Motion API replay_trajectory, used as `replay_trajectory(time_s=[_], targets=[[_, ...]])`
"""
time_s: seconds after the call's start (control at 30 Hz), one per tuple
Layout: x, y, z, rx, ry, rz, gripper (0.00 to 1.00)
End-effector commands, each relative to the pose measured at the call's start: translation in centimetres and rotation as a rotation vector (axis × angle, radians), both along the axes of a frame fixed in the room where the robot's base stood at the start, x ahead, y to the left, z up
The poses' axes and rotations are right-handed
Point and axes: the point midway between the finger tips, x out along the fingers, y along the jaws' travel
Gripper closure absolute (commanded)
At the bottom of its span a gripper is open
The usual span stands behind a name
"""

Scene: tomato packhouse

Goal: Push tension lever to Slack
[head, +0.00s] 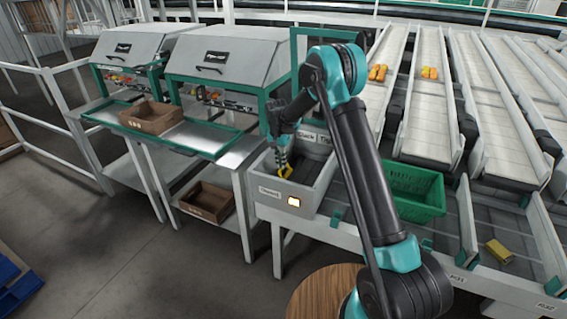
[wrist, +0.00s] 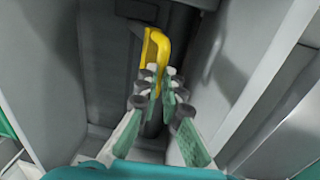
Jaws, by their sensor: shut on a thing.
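The tension lever has a yellow handle (head: 286,173) and sits inside a grey open-topped housing (head: 281,197). A label reading "Slack" (head: 305,135) is on the housing's back edge, with a partly hidden label starting "Ti" to its right. My gripper (head: 282,158) reaches down into the housing, shut on the handle. In the wrist view, the yellow handle (wrist: 155,48) rises just beyond my closed fingertips (wrist: 155,92), between grey walls. My fingers hide the handle's lower part, so its exact angle is hard to tell.
A green crate (head: 415,192) stands to the right, behind my arm. Sloped lanes with a few tomatoes (head: 378,72) lie beyond. Brown boxes (head: 151,117) are on the benches at left.

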Motion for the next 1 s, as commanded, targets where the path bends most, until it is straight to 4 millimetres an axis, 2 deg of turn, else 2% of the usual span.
replay_trajectory(time_s=[0.03,0.47,0.5,0.57,0.63,1.0], targets=[[0.15,1.55,-0.87,0.025,-0.011,0.008,1.00],[0.15,1.70,-0.95,0.025,-0.011,0.008,1.00],[0.15,1.70,-0.95,0.025,-0.011,0.009,0.90],[0.15,1.73,-0.96,0.025,-0.011,0.009,0.83],[0.13,1.73,-0.94,0.025,-0.010,0.010,0.65],[0.16,1.80,-0.06,0.025,-0.009,0.011,0.69]])
